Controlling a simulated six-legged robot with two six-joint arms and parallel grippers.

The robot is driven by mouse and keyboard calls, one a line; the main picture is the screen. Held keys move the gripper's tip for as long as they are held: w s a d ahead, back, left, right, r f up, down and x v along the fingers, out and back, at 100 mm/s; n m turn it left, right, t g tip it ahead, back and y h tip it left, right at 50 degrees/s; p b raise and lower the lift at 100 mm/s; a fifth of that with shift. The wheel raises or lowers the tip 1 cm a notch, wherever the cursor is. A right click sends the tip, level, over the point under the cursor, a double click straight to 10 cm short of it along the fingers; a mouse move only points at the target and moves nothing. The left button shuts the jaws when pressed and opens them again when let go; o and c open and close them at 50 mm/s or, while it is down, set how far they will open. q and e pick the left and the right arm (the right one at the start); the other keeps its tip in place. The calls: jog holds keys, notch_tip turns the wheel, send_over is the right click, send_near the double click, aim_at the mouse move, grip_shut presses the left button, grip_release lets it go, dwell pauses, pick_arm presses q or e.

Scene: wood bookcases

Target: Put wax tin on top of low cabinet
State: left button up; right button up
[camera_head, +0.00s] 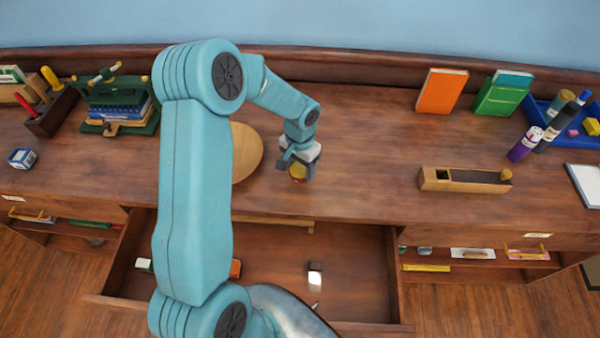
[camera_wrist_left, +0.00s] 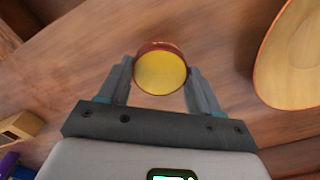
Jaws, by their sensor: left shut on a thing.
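The wax tin (camera_head: 297,172) is a small round tin with a yellow face and a reddish rim. It also shows in the left wrist view (camera_wrist_left: 161,74). My left gripper (camera_head: 298,165) is shut on it, with one finger on each side of the tin. The gripper covers part of the tin in the head view. The tin is over the brown wooden top of the low cabinet (camera_head: 365,170), near its front edge. I cannot tell whether it touches the top. My right gripper is not in view.
A round wooden board (camera_head: 246,152) lies left of the tin. A wooden plane (camera_head: 465,180) lies to the right, beyond bare top. Below the front edge, an open drawer (camera_head: 355,250) holds several small things. Books and a blue tray (camera_head: 545,110) stand at the back right.

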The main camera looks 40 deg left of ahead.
aim_at(300, 170)
pick_arm(q)
notch_tip(300, 170, down, 4)
jog(key=shift+d+r, duration=0.1)
jog(key=shift+f, duration=0.2)
jog(key=shift+f, duration=0.1)
jog(key=o, duration=1.2)
jog(key=shift+c, duration=0.2)
